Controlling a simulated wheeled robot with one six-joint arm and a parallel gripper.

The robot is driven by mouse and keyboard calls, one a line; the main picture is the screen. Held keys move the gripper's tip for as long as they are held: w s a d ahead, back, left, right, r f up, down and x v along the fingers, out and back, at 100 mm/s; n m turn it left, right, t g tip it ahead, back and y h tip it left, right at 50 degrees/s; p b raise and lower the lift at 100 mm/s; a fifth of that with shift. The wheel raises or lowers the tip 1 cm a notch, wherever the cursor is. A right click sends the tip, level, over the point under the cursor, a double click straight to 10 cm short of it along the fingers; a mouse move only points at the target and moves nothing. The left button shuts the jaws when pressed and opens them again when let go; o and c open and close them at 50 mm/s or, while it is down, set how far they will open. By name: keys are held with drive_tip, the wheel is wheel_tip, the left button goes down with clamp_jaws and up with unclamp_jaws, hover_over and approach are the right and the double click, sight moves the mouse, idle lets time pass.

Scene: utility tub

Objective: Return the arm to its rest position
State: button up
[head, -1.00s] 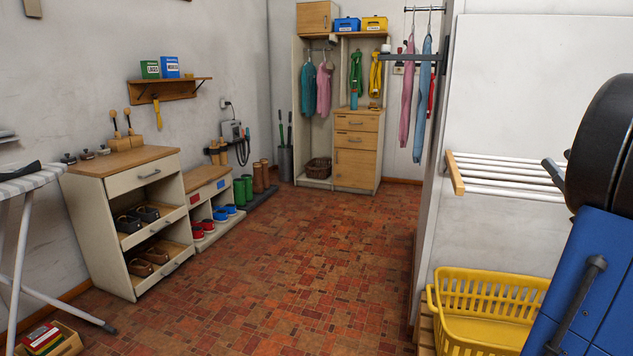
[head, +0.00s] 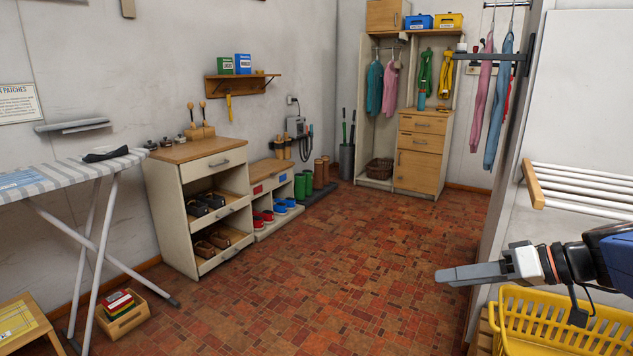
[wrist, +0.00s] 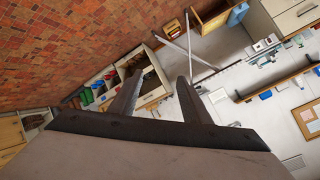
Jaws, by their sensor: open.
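My gripper (head: 470,274) reaches in from the right edge of the head view, pointing left above the brick-patterned floor. In the wrist view my gripper (wrist: 157,85) shows two grey fingers apart with nothing between them. It is open and empty. It touches nothing that I can see. In the head view it is in front of the white wall panel and just above and left of the yellow basket (head: 560,325).
A white drying rack (head: 580,185) juts from the panel above my arm. The ironing board (head: 70,175) stands at left, with a wooden crate (head: 122,318) on the floor. A shoe cabinet (head: 180,235) stands against the wall. The middle floor (head: 350,265) is clear.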

drive_tip(key=s+a+f+m+g+h, duration=0.1)
drive_tip(key=s+a+f+g+h, duration=0.25)
drive_tip(key=s+f, duration=0.3)
drive_tip(key=s+d+f+m+t+h, duration=0.1)
drive_tip(key=s+d+f+m+h, duration=0.1)
drive_tip(key=s+d+h, duration=0.3)
drive_tip(key=shift+s+f+h, duration=0.4)
drive_tip(key=shift+f+h, duration=0.1)
drive_tip(key=shift+h, duration=0.25)
